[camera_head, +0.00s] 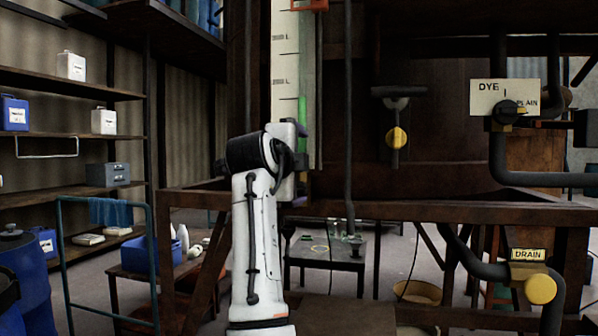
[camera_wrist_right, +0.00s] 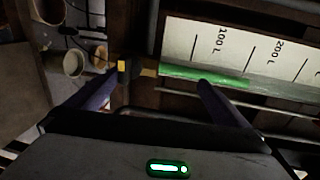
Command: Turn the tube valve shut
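The sight tube (camera_wrist_right: 210,77) with green liquid runs beside a white litre scale (camera_wrist_right: 240,48) in the right wrist view; it stands upright in the head view (camera_head: 303,110). At the tube's lower end is a small dark valve fitting with a yellow part (camera_wrist_right: 123,68), apparently the tube valve. My right gripper (camera_wrist_right: 156,79) is open, its two fingers apart, with the tube's lower end between them in the picture. Contact cannot be told. In the head view my right arm hides most of the gripper and the valve. My left gripper is not in view.
A yellow-knobbed valve (camera_head: 397,138) hangs right of the tube. A brown frame beam (camera_head: 440,212) crosses below. Shelves (camera_head: 70,137) and a blue barrel (camera_head: 30,275) stand left.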

